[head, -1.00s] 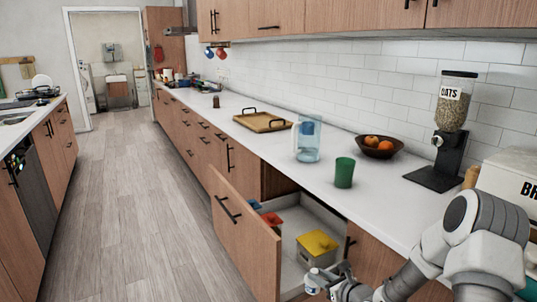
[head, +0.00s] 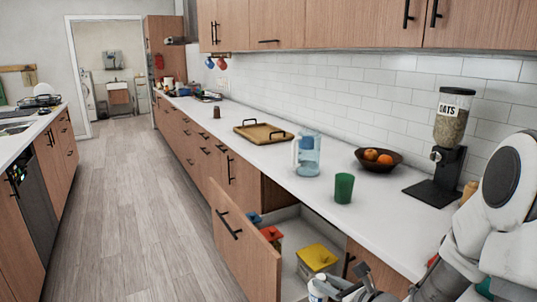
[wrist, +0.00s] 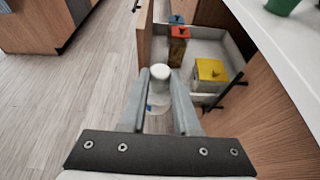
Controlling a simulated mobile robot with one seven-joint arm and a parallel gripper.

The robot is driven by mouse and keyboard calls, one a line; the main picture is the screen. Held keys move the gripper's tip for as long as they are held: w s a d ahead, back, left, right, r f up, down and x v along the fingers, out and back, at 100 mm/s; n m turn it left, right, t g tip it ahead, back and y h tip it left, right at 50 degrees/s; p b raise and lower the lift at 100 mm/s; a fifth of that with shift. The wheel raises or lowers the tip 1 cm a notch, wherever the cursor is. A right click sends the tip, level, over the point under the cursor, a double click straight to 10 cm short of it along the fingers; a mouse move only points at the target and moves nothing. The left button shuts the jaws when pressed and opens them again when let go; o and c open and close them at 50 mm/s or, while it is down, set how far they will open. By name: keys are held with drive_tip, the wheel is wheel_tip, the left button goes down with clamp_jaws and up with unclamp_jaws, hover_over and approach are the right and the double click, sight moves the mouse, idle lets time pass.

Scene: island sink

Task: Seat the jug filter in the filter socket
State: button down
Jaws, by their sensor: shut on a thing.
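My gripper (wrist: 160,85) is shut on the jug filter (wrist: 160,74), a small white cylinder with a rounded top and a little blue low on its side. In the head view the filter (head: 317,289) is at the bottom edge, in front of the open drawer, partly cut off by the frame. The clear blue jug (head: 306,160) stands upright on the counter, beyond and above my gripper, with a darker blue part inside its top. The filter socket itself cannot be made out. The jug is not in the wrist view.
The open drawer (head: 245,245) juts out and holds containers with yellow (head: 317,257), red and blue lids. A green cup (head: 344,188) stands right of the jug, near a fruit bowl (head: 378,158) and oats dispenser (head: 446,145). A wooden tray (head: 263,133) lies behind. The floor at left is clear.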

wheel_tip(320, 180, up, 4)
drive_tip(key=p, duration=0.5)
drive_tip(key=shift+f, duration=0.1)
drive_tip(key=r+p, duration=0.1)
drive_tip(key=p, duration=0.3)
drive_tip(key=shift+r, duration=0.2)
